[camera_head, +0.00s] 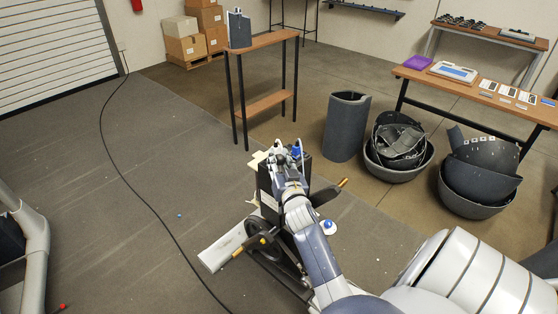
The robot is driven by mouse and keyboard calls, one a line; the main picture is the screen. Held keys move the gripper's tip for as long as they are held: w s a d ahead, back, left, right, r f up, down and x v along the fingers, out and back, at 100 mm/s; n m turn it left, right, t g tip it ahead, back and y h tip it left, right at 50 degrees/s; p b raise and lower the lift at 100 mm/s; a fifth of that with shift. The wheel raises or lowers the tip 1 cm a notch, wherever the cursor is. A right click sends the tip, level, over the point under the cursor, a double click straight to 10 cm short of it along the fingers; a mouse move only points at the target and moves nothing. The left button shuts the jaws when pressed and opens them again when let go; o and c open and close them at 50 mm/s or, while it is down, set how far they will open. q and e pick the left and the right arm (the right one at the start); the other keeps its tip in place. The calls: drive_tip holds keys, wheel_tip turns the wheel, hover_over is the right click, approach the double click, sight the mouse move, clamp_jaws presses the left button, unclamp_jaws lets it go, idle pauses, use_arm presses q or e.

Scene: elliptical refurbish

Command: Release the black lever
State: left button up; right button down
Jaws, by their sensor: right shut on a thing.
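An exercise machine unit with a black upright body (267,190) stands on the floor near the centre, with a dark wheel and a long white base bar (222,246). My right arm reaches up over it from the lower right. My right gripper (287,155) is at the top of the black body, shut on a small part there, which I take to be the black lever. The gripper covers that part, so its shape and angle cannot be seen. My left gripper is not in view.
A black cable (135,187) runs across the floor on the left. A narrow wooden-topped table (262,41) stands behind the machine. A dark grey bin (346,126) and tubs of grey covers (398,172) are to the right. The left floor is mostly clear.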

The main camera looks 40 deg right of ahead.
drive_tip(key=shift+r, duration=0.9)
drive_tip(key=c, duration=1.2)
unclamp_jaws()
drive_tip(key=shift+s+f, duration=0.1)
drive_tip(key=shift+f, duration=0.05)
drive_tip(key=shift+s+a+f, duration=0.1)
drive_tip(key=shift+s+a, duration=0.1)
drive_tip(key=v, duration=1.1)
drive_tip(key=shift+s+r, duration=0.25)
drive_tip(key=shift+w+f, duration=0.1)
drive_tip(key=shift+f, duration=0.05)
